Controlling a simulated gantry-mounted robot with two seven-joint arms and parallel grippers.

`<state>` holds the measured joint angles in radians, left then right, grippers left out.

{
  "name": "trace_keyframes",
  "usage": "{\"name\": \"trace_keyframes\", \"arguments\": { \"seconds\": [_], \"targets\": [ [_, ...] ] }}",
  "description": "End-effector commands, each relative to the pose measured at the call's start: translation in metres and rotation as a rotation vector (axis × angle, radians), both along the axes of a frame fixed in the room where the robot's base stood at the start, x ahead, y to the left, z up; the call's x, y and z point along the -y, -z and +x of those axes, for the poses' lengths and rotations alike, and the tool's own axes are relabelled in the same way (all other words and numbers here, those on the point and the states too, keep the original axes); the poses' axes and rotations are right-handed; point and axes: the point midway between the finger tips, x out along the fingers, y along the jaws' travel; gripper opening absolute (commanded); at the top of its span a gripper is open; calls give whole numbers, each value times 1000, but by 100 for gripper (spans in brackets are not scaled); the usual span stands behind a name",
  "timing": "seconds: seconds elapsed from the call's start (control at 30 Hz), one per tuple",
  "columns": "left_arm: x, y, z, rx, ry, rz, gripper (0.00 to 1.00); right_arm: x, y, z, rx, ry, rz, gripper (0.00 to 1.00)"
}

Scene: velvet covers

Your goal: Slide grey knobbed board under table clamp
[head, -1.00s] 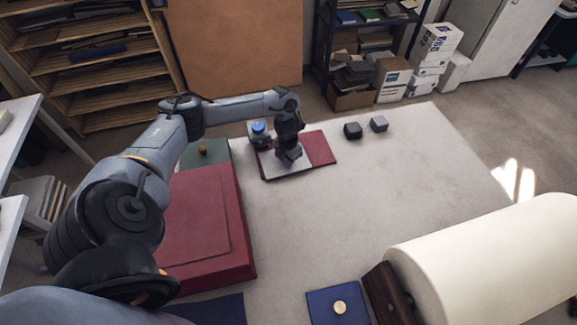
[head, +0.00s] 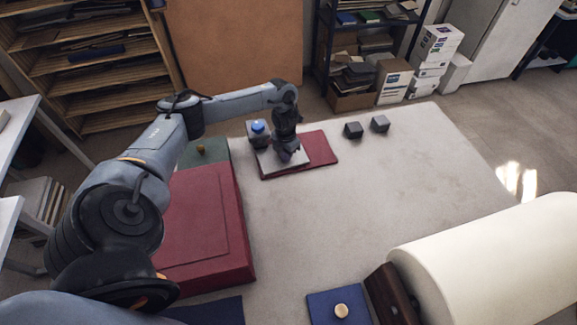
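The grey knobbed board (head: 270,164) lies flat on a dark red board (head: 319,149) at the back left of the table. The clamp's gap is too small to make out. My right gripper is not in view.
A large red padded block (head: 210,245) lies left, with a green board (head: 211,151) behind it. Two dark cubes (head: 354,130) (head: 379,123) stand right of the boards. A cream roll (head: 490,255) and a blue knobbed board (head: 325,305) are in front. The table's middle is clear.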

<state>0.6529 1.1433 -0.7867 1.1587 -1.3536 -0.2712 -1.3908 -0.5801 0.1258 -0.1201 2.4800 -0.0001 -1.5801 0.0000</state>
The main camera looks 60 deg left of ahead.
Motion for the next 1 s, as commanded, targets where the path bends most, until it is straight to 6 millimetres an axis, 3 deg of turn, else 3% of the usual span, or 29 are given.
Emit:
{"name": "trace_keyframes", "arguments": {
  "seconds": [1.0],
  "targets": [
    [-27, 1, 5, 1, -2, 1, 0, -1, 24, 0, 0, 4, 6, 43]
  ]
}}
